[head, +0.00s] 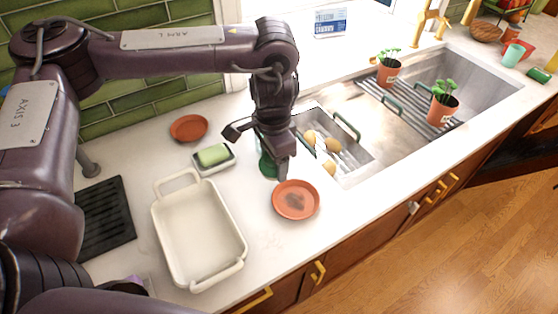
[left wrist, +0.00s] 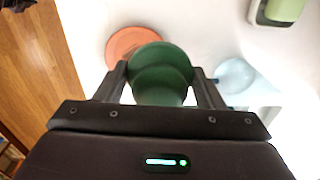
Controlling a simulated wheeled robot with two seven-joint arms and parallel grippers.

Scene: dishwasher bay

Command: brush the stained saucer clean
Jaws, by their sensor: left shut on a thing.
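The stained saucer (head: 295,200) is a round terracotta dish with a dark smudge in its middle. It lies flat on the white counter near the front edge. My left gripper (head: 264,156) is just behind and left of it, shut on a green rounded object (head: 267,166), apparently the brush. In the left wrist view this green object (left wrist: 160,75) sits between both fingers, with its full shape and any bristles not clear. My right gripper is not in view.
A cream baking dish (head: 240,268) stands left of the saucer. A green sponge (head: 212,155) in a holder and a second terracotta saucer (head: 188,128) lie behind. A bluish clear round thing (left wrist: 234,74) is near the gripper.

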